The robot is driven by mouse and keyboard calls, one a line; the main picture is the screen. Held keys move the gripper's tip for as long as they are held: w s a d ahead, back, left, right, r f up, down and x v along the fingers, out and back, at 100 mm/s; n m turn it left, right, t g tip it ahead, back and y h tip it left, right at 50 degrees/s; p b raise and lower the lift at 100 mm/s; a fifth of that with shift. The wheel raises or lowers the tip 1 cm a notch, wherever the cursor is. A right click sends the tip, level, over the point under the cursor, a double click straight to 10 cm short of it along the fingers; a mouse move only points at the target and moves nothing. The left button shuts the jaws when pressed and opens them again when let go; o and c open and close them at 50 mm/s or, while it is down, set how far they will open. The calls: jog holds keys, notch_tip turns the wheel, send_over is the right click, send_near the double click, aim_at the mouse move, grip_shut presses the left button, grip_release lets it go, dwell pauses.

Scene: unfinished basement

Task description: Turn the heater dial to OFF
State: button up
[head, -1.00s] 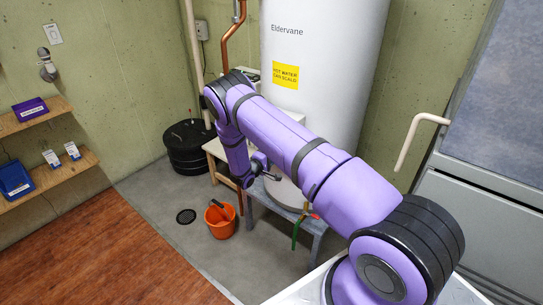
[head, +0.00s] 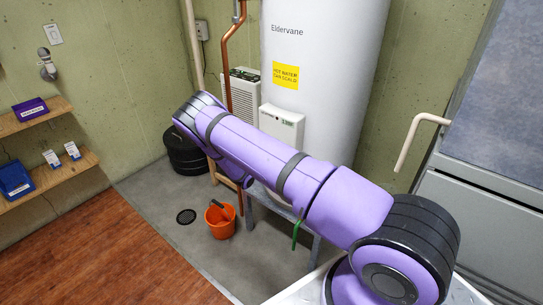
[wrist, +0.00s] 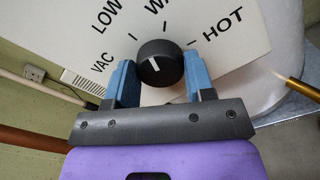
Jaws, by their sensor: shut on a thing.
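The heater dial (wrist: 160,62) is a round black knob with a short white mark, on a white panel (wrist: 93,45) printed VAC, LOW, a partly cut-off "WA" word and HOT. The white mark sits near the dial's middle; which way it points is hard to tell. No OFF label shows. My gripper (wrist: 163,77) has its blue fingers on either side of the dial, shut on it. In the head view the white heater tank (head: 318,60) bears a white control box (head: 283,124); my arm hides the gripper and dial there.
A copper pipe (head: 228,70) and a white vented unit (head: 243,92) stand left of the tank. An orange bucket (head: 220,221) and a black drum (head: 187,152) are on the floor. A grey cabinet (head: 470,220) is at right.

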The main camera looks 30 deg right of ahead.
jog(key=n, duration=2.4)
jog(key=shift+a+f+n, duration=0.1)
jog(key=shift+n, duration=0.2)
jog(key=o, duration=0.9)
jog(key=shift+a, duration=0.1)
jog(key=v, duration=1)
jog(key=shift+s+a, duration=0.1)
jog(key=shift+a, duration=0.15)
